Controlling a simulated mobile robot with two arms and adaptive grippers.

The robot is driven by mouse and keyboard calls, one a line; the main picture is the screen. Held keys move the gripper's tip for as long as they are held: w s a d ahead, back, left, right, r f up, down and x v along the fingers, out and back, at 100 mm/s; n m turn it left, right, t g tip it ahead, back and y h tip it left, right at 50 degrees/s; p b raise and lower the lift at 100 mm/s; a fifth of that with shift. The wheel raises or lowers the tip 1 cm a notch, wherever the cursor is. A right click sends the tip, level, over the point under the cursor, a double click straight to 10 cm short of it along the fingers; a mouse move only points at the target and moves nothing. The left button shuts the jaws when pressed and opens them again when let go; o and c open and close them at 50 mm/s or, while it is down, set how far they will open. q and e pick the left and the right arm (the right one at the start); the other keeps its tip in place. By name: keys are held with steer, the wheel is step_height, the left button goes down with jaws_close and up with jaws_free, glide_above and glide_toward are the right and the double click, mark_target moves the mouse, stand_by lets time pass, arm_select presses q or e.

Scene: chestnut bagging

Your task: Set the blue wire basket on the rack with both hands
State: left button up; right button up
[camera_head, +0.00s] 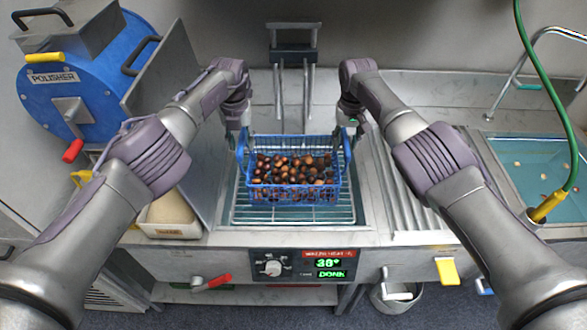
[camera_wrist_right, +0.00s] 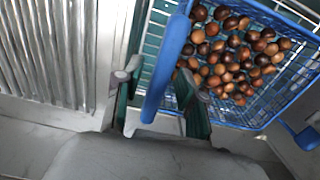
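The blue wire basket (camera_head: 296,196), full of brown chestnuts, is over the wire rack (camera_head: 240,215) in the counter's sunken basin. It looks level; I cannot tell whether it touches the rack. My left gripper (camera_head: 244,137) is at the basket's left end; its fingers are too small to read. My right gripper (camera_head: 345,135) is at the right end. In the right wrist view, the right gripper's fingers (camera_wrist_right: 158,98) stand apart on either side of the blue handle (camera_wrist_right: 167,62), with a gap showing. The basket's chestnuts (camera_wrist_right: 235,55) lie beyond.
A blue polisher (camera_head: 75,85) stands at the left, with a pale tub (camera_head: 170,215) below it. A ribbed drainboard (camera_head: 405,195) and a water-filled sink (camera_head: 535,165) are at the right. A control panel (camera_head: 300,265) with a green display is at the front.

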arm_select(q)
jaws_close()
arm_select(e)
jaws_close()
arm_select(q)
steer(key=shift+r, duration=0.2)
arm_select(e)
steer(key=shift+w+r, duration=0.1)
steer(key=shift+r, duration=0.05)
